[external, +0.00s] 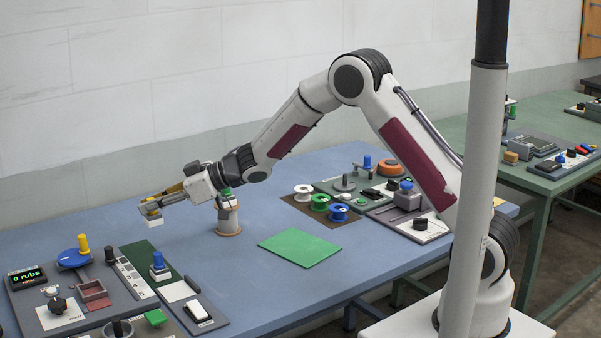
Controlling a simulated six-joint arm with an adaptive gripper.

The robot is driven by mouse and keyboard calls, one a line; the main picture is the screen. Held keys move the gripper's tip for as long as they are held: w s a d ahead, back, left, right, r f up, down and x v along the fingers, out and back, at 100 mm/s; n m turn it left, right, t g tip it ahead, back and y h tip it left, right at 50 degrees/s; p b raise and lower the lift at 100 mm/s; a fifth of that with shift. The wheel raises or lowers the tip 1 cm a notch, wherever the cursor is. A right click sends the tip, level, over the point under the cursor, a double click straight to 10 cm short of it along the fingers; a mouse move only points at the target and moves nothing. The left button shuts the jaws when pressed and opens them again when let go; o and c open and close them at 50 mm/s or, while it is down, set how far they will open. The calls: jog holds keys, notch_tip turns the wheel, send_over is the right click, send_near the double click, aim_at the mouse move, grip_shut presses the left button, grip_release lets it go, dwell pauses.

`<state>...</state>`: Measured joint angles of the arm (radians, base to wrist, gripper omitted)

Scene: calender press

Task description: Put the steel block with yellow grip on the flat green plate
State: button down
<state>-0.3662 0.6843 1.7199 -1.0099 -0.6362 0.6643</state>
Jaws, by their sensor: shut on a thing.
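My gripper (158,205) is at the left, above the blue table and pointing left. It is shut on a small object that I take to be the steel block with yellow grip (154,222). A pale lower part of the block shows under the fingers; the fingers mostly hide its grip. The flat green plate (299,248) lies bare on the table near the middle, to the right of my gripper and apart from it.
A pale cylinder (229,217) on a round wooden base stands just right of my gripper. Control panels with knobs and a blue-gripped block (158,265) fill the front left. Coloured spools (320,202) lie behind the plate.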

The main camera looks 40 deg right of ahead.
jog(key=d, duration=1.1)
send_over(299, 246)
jog(key=shift+r, duration=0.4)
jog(key=shift+f, duration=0.1)
jog(key=shift+f, duration=2.8)
jog(key=shift+f, duration=2.1)
jog(key=shift+f, duration=0.15)
